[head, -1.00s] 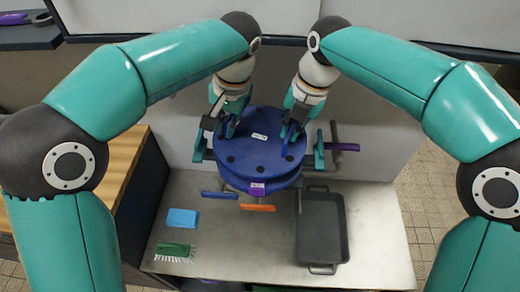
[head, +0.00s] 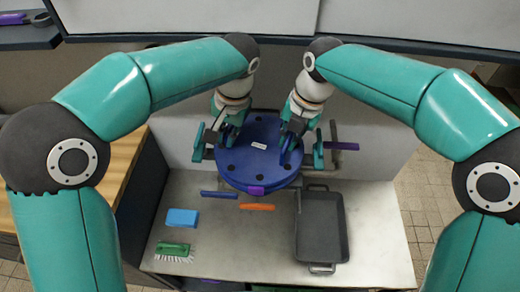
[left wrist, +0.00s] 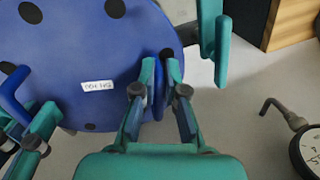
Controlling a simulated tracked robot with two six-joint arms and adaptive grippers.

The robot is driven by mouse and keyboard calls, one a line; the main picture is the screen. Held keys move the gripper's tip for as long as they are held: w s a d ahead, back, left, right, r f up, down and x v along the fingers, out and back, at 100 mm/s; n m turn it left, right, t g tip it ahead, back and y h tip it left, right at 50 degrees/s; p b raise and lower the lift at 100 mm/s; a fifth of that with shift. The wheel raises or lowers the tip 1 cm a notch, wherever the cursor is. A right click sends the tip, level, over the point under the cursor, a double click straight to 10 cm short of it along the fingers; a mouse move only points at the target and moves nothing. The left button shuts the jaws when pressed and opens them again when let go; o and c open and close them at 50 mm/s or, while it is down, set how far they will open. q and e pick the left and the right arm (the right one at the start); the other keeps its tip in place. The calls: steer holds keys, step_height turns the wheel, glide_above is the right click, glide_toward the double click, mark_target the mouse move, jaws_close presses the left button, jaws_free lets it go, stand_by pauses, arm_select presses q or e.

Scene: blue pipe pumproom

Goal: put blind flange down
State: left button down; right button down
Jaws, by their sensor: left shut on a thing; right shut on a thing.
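The blind flange (head: 256,162) is a blue disc with dark bolt holes and a small white label, in the middle of the head view. It also fills the upper left of the left wrist view (left wrist: 75,50). My left gripper (head: 233,133) is shut on a blue handle on its left side; the left wrist view shows these fingers (left wrist: 157,85) closed around the handle. My right gripper (head: 291,141) is shut on the opposite handle. The disc lies over a blue round body, mostly hidden beneath it. I cannot tell whether they touch.
A dark tray (head: 321,228) stands on the bench (head: 225,262) at right. A blue block (head: 182,217) and green brush (head: 174,249) lie at left. Blue (head: 219,195), orange (head: 257,207) and purple (head: 343,146) handles surround the flange. A gauge (left wrist: 306,148) shows in the left wrist view.

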arm_select(q)
steer(key=shift+f, duration=0.4)
arm_select(e)
steer(key=shift+f, duration=0.35)
arm_select(q)
steer(key=c, duration=1.2)
jaws_free()
steer(key=shift+s, duration=0.1)
arm_select(e)
steer(key=c, duration=1.2)
jaws_free()
steer(key=shift+d+r, duration=0.1)
steer(key=shift+r, duration=0.15)
arm_select(q)
steer(key=r, duration=0.4)
steer(key=d+r, duration=0.1)
steer(key=r, duration=0.2)
steer(key=d+r, duration=0.1)
steer(key=r, duration=0.3)
steer(key=shift+s+d+r, duration=0.15)
steer(key=shift+s+r, duration=0.1)
steer(key=shift+r, duration=0.05)
arm_select(e)
steer(key=r, duration=0.3)
steer(key=d+r, duration=0.1)
steer(key=r, duration=0.2)
steer(key=shift+s+d+r, duration=0.15)
steer(key=shift+s+r, duration=0.05)
steer(key=shift+r, duration=0.15)
